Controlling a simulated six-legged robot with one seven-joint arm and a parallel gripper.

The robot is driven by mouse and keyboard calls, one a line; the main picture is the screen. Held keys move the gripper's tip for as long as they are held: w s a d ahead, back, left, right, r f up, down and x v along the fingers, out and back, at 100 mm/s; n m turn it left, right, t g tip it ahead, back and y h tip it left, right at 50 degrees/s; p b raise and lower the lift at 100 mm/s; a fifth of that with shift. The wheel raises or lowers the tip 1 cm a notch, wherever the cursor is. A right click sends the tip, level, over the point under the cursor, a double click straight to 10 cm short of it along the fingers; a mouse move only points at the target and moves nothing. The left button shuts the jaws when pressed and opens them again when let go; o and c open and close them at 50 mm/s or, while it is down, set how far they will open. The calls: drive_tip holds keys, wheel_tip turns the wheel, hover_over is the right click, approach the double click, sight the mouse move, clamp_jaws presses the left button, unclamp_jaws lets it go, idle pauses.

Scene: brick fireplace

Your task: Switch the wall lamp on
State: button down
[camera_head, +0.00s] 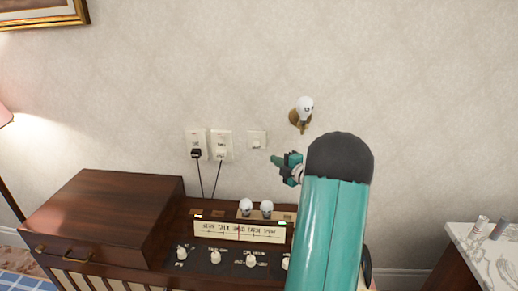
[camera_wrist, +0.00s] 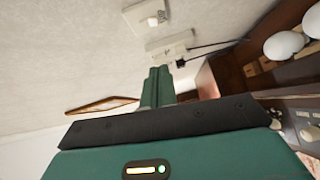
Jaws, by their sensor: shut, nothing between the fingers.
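The wall lamp (camera_head: 305,105) is a white bulb on a brass mount on the wall, above and right of my gripper in the head view. I see no glow on the wall around it. A small white wall switch (camera_head: 257,140) is below and left of the lamp; a white plate with a raised rocker, likely this switch, shows at the top of the wrist view (camera_wrist: 147,16). My gripper (camera_head: 276,161) is just below and right of the switch in the head view, apart from it in the picture. Its fingers (camera_wrist: 158,70) are shut together and empty.
Two outlet plates (camera_head: 196,139) with plugs and black cords are left of the switch. Below stands a wooden radio cabinet (camera_head: 115,215) with knobs and two loose white bulbs (camera_head: 256,208) on top. A marble-topped table (camera_head: 490,258) is at right. The wall above is clear.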

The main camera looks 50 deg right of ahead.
idle(0.3)
approach(254, 145)
drive_tip(key=w+a, duration=0.3)
drive_tip(key=shift+w+d+f, duration=0.1)
drive_tip(key=shift+w+d, duration=1.35)
drive_tip(key=shift+d, duration=0.2)
drive_tip(key=shift+w+d+f, duration=0.1)
drive_tip(key=shift+w+d, duration=0.05)
